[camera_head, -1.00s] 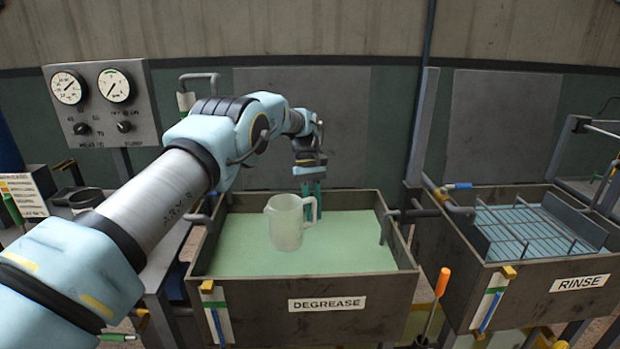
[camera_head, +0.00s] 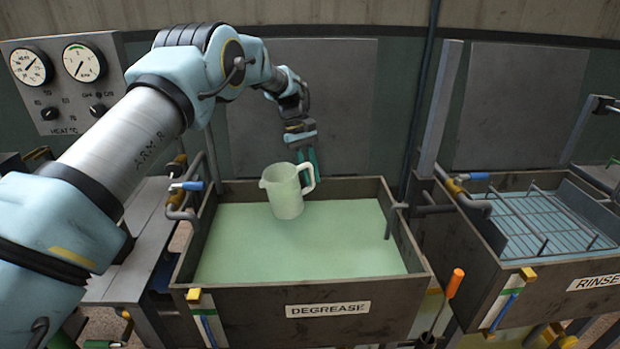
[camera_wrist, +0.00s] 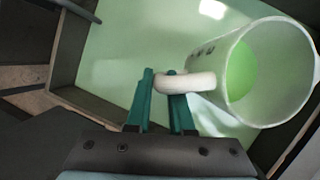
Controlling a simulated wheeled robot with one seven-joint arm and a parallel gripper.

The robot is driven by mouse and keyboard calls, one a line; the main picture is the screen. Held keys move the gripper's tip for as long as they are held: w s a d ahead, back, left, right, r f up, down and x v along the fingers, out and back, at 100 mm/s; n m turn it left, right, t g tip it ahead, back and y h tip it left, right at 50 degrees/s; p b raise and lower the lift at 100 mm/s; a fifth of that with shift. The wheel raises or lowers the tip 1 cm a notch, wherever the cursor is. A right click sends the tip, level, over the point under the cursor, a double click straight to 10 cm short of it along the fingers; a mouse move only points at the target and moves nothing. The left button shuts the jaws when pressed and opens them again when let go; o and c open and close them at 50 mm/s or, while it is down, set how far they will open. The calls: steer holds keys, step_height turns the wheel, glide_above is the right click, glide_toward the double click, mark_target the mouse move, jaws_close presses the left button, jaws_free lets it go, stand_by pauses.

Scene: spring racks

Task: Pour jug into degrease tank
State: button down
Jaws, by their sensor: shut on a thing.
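A pale translucent jug (camera_head: 284,192) is over the back part of the degrease tank (camera_head: 262,298), which is full of pale green liquid and labelled DEGREASE. My gripper (camera_head: 308,168) is shut on the jug's handle at the jug's right side. The jug tilts slightly, with its spout to the left. In the wrist view, the green fingers (camera_wrist: 163,92) hold the white handle (camera_wrist: 187,83). The jug's open mouth (camera_wrist: 262,75) shows green inside; I cannot tell whether that is liquid in it or the tank seen through it. No stream shows at the spout.
The rinse tank (camera_head: 500,262) with a wire rack (camera_head: 545,222) stands at the right. Pipes with blue-handled valves (camera_head: 186,186) flank the degrease tank. An orange-handled tool (camera_head: 455,283) stands at its front right. A gauge panel (camera_head: 65,80) is at the back left.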

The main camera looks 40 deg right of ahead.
steer(key=shift+s+d+r+m+g+h, duration=0.1)
steer(key=shift+d+r+m+g+h, duration=0.1)
steer(key=shift+r+h, duration=0.8)
steer(key=shift+d+r+m+g+h, duration=0.1)
steer(key=shift+r+m+g+h, duration=0.1)
steer(key=shift+r+h, duration=0.75)
steer(key=shift+a+b, duration=0.1)
steer(key=shift+b, duration=0.25)
steer(key=shift+r, duration=0.1)
steer(key=shift+r+b, duration=0.1)
steer(key=shift+b, duration=0.3)
steer(key=shift+a+r+h+b, duration=0.25)
steer(key=shift+h+b, duration=0.2)
steer(key=shift+b, duration=0.1)
steer(key=shift+w+a+r+m+g+h+b, duration=0.2)
steer(key=shift+r+h+b, duration=0.45)
steer(key=shift+b, duration=1.25)
steer(key=shift+s+a+r+m+g+h+b, duration=0.15)
steer(key=shift+a+r+h+b, duration=0.4)
steer(key=shift+b, duration=1.3)
steer(key=shift+w+a+r+m+g+h+b, duration=0.2)
steer(key=shift+r+h+b, duration=0.55)
steer(key=shift+b, duration=1.15)
steer(key=shift+a+r+h+b, duration=0.2)
steer(key=shift+h+b, duration=0.15)
steer(key=shift+b, duration=0.6)
